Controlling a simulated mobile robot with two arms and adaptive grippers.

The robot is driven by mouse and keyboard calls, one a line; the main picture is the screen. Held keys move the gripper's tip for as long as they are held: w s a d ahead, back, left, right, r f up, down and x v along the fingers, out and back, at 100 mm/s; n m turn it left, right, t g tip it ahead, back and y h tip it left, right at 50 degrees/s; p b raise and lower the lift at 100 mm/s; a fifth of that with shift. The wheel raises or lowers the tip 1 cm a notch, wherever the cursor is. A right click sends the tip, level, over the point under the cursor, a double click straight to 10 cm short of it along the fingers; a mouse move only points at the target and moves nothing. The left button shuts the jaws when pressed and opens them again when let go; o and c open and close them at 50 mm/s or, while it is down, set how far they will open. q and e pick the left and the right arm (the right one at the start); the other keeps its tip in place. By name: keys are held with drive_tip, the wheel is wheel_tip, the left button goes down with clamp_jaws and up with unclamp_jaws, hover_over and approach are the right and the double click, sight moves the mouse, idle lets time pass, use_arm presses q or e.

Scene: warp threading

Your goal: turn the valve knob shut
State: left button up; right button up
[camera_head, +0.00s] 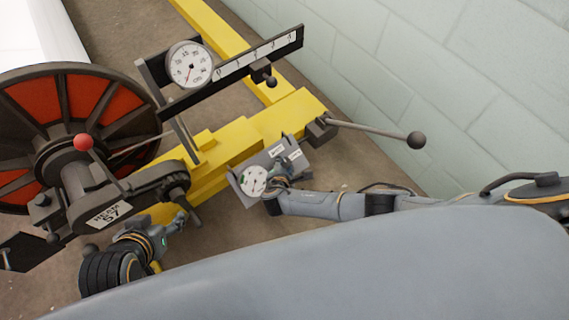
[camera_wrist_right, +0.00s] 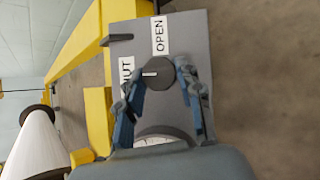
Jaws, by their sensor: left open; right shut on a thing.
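The valve knob (camera_wrist_right: 159,74) is a dark round knob on a grey panel (camera_wrist_right: 190,30), seen in the right wrist view. A white mark on it lies toward its left side, facing a partly hidden label ending in "UT" (camera_wrist_right: 126,72). The "OPEN" label (camera_wrist_right: 159,36) is above the knob. My right gripper (camera_wrist_right: 161,75) is shut on the knob, one finger on each side. In the head view my right gripper (camera_head: 287,165) is at the panel and hides the knob. My left gripper (camera_head: 181,218) is open and empty below the winch.
A white gauge (camera_head: 253,181) is on the panel beside my right gripper. A lever with a dark ball (camera_head: 416,140) sticks out to the right. A drum (camera_head: 75,105) with a red-ball crank (camera_head: 83,142) stands at left. A yellow beam (camera_head: 235,140) runs behind; a block wall (camera_head: 440,80) is right.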

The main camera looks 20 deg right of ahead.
drive_tip(key=shift+a, duration=0.1)
idle(0.4)
drive_tip(key=o, duration=1.1)
drive_tip(key=shift+o, duration=0.2)
drive_tip(key=shift+s, duration=0.15)
drive_tip(key=v, duration=1.1)
drive_tip(key=shift+s+r, duration=0.2)
drive_tip(key=shift+s, duration=0.15)
